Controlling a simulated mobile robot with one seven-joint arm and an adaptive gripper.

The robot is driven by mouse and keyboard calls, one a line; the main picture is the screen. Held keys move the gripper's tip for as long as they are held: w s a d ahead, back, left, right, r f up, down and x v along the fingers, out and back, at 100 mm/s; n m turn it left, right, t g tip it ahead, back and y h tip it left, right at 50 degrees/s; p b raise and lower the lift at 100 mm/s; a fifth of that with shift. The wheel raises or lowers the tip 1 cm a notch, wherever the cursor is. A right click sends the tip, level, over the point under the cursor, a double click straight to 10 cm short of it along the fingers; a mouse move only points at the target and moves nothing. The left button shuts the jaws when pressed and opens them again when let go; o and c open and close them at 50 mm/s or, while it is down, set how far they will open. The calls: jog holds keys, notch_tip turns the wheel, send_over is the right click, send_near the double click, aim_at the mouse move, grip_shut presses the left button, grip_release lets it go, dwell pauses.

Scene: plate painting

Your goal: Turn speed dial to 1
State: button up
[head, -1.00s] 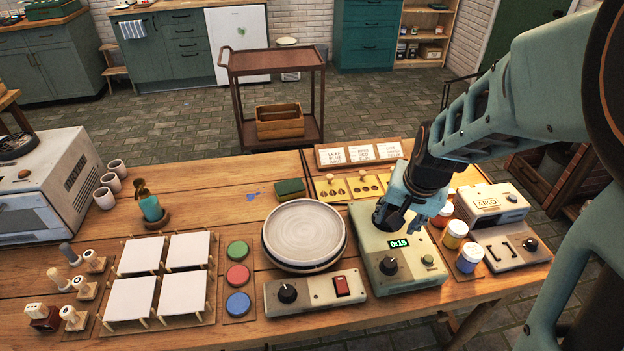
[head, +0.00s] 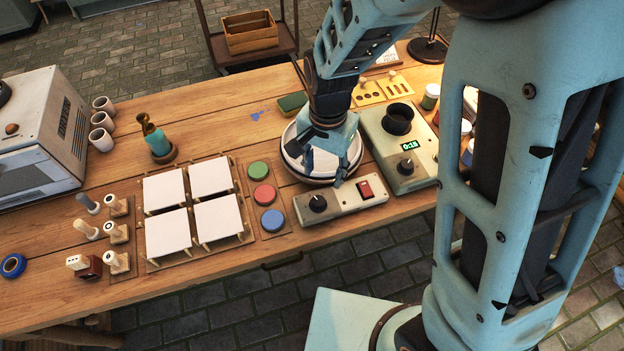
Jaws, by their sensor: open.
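The control box (head: 342,201) lies at the front edge of the table, with a black dial (head: 317,203) on its left and a red switch (head: 365,189) on its right. The marks around the dial are too small to read. My gripper (head: 325,182) is open and points down over the front of the round plate on the wheel (head: 295,148), just behind the control box. It is close to the dial; I cannot tell if it touches anything. My gripper and wrist hide much of the plate.
Right of the wheel stands a green box (head: 397,150) with a black cup, a lit display and its own dial. Paint discs (head: 264,194) and white tiles (head: 190,207) lie to the left. Paint jars (head: 430,97) stand at the right, partly behind my arm.

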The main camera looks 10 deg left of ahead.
aim_at(318, 201)
jog(key=f, duration=0.7)
jog(key=s+f, duration=0.1)
jog(key=f, duration=0.3)
jog(key=shift+a, duration=0.4)
jog(key=c, duration=1.2)
jog(key=shift+o, duration=0.2)
